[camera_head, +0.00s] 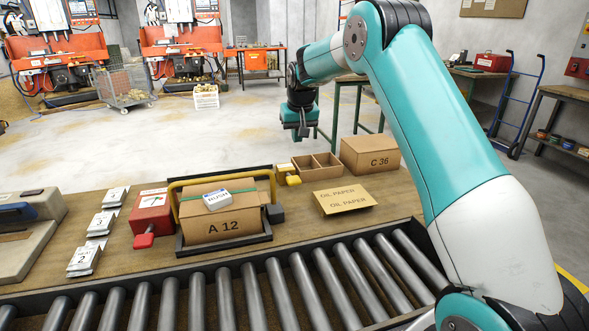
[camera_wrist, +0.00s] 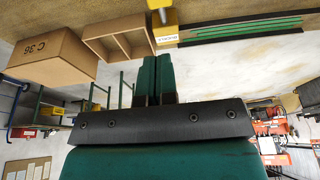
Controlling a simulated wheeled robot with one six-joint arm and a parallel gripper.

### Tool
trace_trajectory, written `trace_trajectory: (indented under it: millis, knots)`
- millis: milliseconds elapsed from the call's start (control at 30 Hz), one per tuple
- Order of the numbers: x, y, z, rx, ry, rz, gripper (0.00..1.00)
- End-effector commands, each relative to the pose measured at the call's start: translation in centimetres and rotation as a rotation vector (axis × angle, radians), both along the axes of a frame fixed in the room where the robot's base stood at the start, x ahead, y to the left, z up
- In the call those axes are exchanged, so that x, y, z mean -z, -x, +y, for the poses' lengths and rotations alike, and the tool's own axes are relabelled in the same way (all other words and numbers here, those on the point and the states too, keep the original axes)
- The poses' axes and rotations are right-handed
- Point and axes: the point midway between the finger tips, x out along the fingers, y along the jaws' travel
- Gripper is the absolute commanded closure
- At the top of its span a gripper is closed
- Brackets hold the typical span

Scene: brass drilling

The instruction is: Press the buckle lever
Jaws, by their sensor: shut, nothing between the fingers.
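A cardboard box marked A 12 (camera_head: 222,228) sits in a dark tray under a yellow bar frame (camera_head: 181,212). A green strap (camera_head: 243,191) crosses its top, with a small white labelled piece (camera_head: 217,199) on it. A red unit (camera_head: 152,213) with a red handle (camera_head: 144,241) stands to its left. A yellow block (camera_head: 292,180) sits right of the frame; a yellow block also shows in the wrist view (camera_wrist: 165,33). I cannot tell which part is the buckle lever. My gripper (camera_head: 301,134) is shut and empty, raised behind the bench; its fingers show in the wrist view (camera_wrist: 153,80).
A divided cardboard tray (camera_head: 318,168), box C 36 (camera_head: 370,155) and flat oil paper (camera_head: 343,200) lie on the bench's right. White packets (camera_head: 103,222) lie at left. A roller conveyor (camera_head: 250,295) runs along the front. The air around my gripper looks clear.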

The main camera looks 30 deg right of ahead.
Motion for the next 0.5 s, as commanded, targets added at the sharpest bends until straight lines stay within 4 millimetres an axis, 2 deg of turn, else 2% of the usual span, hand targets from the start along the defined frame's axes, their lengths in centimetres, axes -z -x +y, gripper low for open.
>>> trace_trajectory:
  millis: [167, 500]
  knots:
    - [1.5, -0.4, -0.1, -0.001, -0.001, 0.004, 1.00]
    - [8.2, -2.3, -0.6, -0.001, -0.001, 0.004, 1.00]
